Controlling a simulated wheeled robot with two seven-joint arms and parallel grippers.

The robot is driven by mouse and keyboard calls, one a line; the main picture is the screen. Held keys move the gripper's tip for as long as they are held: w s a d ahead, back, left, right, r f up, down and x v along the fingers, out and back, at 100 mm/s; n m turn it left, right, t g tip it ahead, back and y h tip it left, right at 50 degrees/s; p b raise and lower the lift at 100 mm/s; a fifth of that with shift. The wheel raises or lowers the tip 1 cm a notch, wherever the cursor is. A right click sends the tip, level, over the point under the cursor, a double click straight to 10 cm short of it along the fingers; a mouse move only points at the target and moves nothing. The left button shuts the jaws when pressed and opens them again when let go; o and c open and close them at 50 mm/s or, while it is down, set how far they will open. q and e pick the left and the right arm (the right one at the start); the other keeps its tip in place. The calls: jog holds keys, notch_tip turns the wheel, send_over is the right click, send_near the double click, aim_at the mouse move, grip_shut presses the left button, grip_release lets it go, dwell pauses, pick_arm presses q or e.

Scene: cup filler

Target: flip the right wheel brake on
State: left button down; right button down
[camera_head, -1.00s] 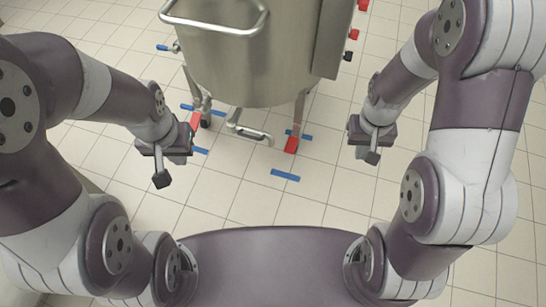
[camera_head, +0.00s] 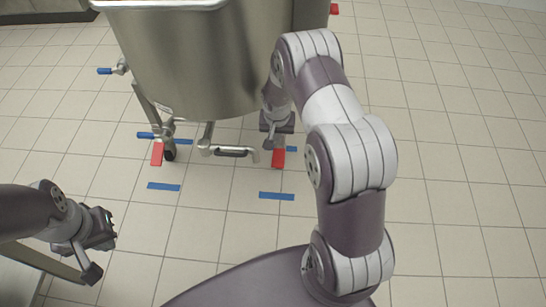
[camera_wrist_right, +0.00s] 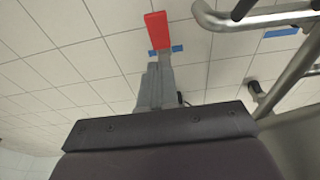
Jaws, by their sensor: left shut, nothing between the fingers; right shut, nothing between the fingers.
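A large steel vessel (camera_head: 200,60) stands on legs with wheels at the top of the head view. The right wheel brake is a red pedal (camera_head: 278,158) at the foot of its right leg, and it also shows in the right wrist view (camera_wrist_right: 157,30). I cannot tell whether the pedal is up or down. My right gripper (camera_head: 270,138) is shut and empty, just above and behind the pedal in the picture. In the wrist view its fingers (camera_wrist_right: 158,80) point towards the red pedal; contact is unclear. My left gripper (camera_head: 92,272) is shut and empty at lower left, away from the vessel.
Another red pedal (camera_head: 157,153) is at the left wheel. A bent steel pipe with a handle (camera_head: 230,152) hangs low between the legs. Blue floor marks (camera_head: 277,196) lie in front.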

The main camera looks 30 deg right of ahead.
jog(key=shift+f, duration=0.1)
jog(key=b, duration=0.8)
send_near(277, 167)
jog(key=w+f, duration=0.1)
jog(key=w+d+f, duration=0.1)
jog(key=f, duration=0.1)
jog(key=w+d+f, duration=0.1)
jog(key=f, duration=0.1)
jog(key=shift+w, duration=0.1)
jog(key=shift+s+a+f+b, duration=0.15)
jog(key=shift+s+f+b, duration=0.05)
jog(key=shift+f+b, duration=0.4)
jog(key=shift+s, duration=0.1)
jog(key=shift+s+a+f, duration=0.15)
jog(key=shift+s+f, duration=0.05)
jog(key=shift+f, duration=0.2)
jog(key=shift+s+a+f, duration=0.15)
jog(key=shift+f, duration=0.2)
jog(key=shift+s+a+f, duration=0.1)
jog(key=shift+s+f, duration=0.1)
jog(key=shift+f, duration=0.5)
jog(key=shift+s+a+f+b, duration=0.15)
jog(key=shift+f+b, duration=0.2)
jog(key=shift+f, duration=0.55)
jog(key=shift+s+f+b, duration=0.1)
jog(key=shift+f+b, duration=0.25)
jog(key=shift+f, duration=0.5)
